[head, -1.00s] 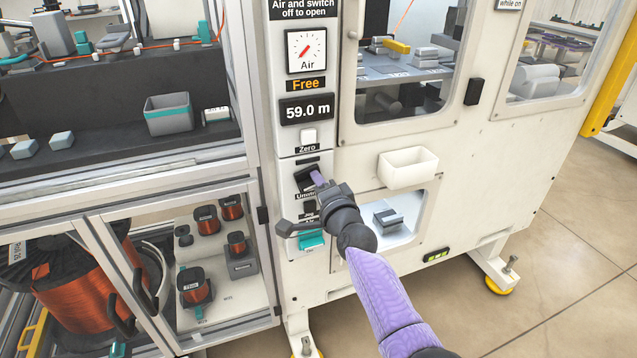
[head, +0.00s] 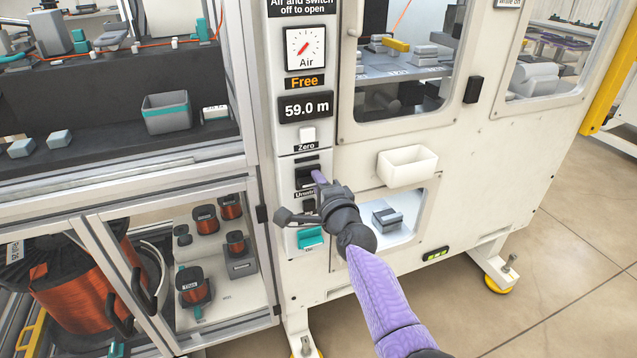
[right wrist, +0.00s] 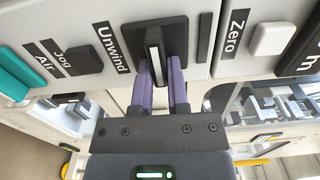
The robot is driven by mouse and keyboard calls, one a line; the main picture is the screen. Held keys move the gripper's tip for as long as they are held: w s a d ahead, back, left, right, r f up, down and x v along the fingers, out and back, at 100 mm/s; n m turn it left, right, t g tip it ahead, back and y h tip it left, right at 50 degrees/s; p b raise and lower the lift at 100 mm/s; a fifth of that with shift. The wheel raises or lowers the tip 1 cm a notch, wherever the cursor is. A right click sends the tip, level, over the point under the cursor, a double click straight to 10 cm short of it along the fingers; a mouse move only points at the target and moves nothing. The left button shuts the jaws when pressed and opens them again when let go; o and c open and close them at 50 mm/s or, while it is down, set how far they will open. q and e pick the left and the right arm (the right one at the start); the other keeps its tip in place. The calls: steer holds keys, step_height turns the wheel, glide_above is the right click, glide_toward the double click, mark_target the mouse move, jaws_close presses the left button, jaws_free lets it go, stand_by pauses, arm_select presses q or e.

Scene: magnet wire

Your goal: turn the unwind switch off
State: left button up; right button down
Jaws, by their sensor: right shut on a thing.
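The unwind switch (head: 307,177) is a black switch on the white control column, between the Zero button and the Jog button. Its "Unwind" label is partly hidden by my gripper in the head view. In the right wrist view, the switch's upright lever (right wrist: 153,48) stands out from its black plate. My right gripper (right wrist: 160,77) has its two purple fingers on either side of the lever, shut on it. In the head view, my right gripper (head: 318,177) reaches the switch from the lower right. My left gripper is not in view.
Above the switch are the white Zero button (head: 307,134), the 59.0 m display (head: 306,108) and the air gauge (head: 305,48). Below are the Jog button (head: 309,205) and the teal Air switch (head: 310,238). A white bin (head: 407,166) sticks out to the right.

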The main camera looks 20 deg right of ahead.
steer(key=shift+f, duration=0.1)
steer(key=c, duration=0.6)
jaws_free()
steer(key=s+p, duration=0.5)
steer(key=s, duration=0.5)
steer(key=shift+d, duration=0.15)
